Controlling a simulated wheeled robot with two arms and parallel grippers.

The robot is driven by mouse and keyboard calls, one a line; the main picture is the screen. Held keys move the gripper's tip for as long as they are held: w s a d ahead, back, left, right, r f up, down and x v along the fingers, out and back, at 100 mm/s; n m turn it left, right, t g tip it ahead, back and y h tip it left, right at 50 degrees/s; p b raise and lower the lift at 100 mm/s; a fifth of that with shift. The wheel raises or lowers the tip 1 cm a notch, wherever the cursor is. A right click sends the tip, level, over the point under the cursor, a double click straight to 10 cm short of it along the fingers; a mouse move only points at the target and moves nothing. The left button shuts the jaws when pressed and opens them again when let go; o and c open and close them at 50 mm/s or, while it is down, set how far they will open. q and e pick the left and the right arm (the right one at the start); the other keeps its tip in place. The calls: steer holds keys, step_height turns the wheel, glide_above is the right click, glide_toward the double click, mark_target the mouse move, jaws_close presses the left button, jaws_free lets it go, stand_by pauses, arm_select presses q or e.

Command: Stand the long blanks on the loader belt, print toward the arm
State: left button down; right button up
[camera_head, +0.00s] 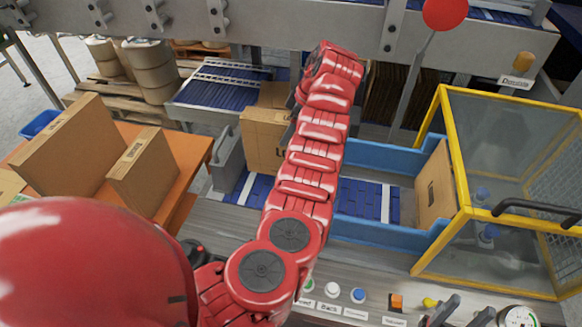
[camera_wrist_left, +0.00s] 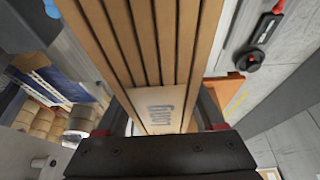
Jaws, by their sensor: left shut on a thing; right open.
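My left gripper (camera_wrist_left: 163,118) is shut on a bundle of long brown cardboard blanks (camera_wrist_left: 150,45); a face printed "Long" shows between the fingers. In the head view the bundle (camera_head: 262,140) is upright over the left end of the blue loader belt (camera_head: 360,199), beside a grey plate. I cannot tell whether its lower edge touches the belt. My red arm hides the gripper's fingers and the bundle's right side there. Another printed blank (camera_head: 434,188) stands at the belt's right end. My right gripper (camera_head: 462,314) is open and empty at the bottom right edge.
An orange table (camera_head: 190,150) at left holds upright cardboard bundles (camera_head: 145,172). Blue rails (camera_head: 385,156) flank the belt. A yellow-framed clear guard (camera_head: 445,150) stands at right. A button panel (camera_head: 345,303) lies in front. A red knob (camera_head: 445,12) rises behind.

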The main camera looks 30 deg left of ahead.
mark_target(288, 145)
arm_select(q)
steer(key=f+p, duration=0.1)
steer(key=f, duration=0.4)
steer(key=shift+s+f+p, duration=0.1)
steer(key=shift+s+p, duration=0.1)
steer(key=shift+p, duration=0.1)
step_height(288, 145, down, 2)
steer(key=shift+s+f+p, duration=0.1)
steer(key=shift+f+p, duration=0.15)
steer(key=shift+p, duration=0.2)
steer(key=shift+f, duration=0.45)
steer(key=shift+f, duration=0.15)
jaws_free()
steer(key=shift+d, duration=0.1)
